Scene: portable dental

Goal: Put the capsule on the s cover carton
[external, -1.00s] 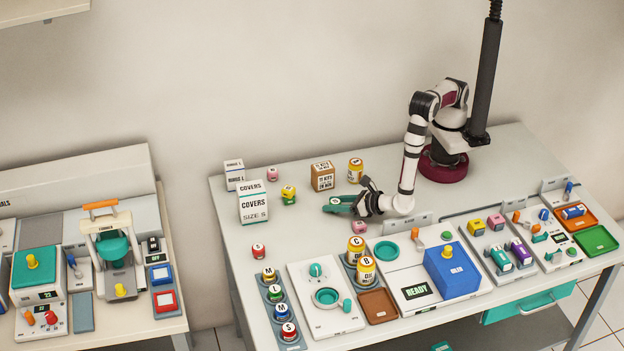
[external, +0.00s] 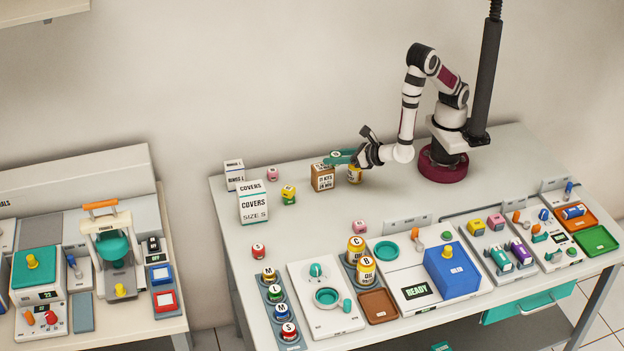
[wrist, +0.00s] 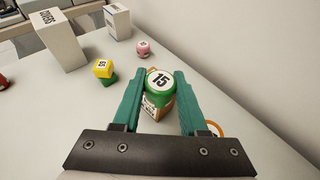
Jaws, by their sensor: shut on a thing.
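The capsule (wrist: 160,88), green with a white top marked 15, is between the teal fingers of my gripper (wrist: 160,92) in the wrist view. My gripper (external: 340,157) is shut on it and holds it upright above the table, over or close to the brown kits carton; the exact gap cannot be told. In the external view the capsule is small and partly hidden by the fingers. The S cover carton (external: 254,203), white and marked COVERS SIZE S, stands upright to the left of my gripper. It also shows at the upper left of the wrist view (wrist: 57,40).
Between my gripper and the S cover carton lie the brown kits carton (external: 322,178), a yellow-and-green piece (external: 288,194) and a pink piece (external: 272,173). A second white carton (external: 234,175) stands behind the S carton. A yellow jar (external: 355,174) stands beneath my gripper.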

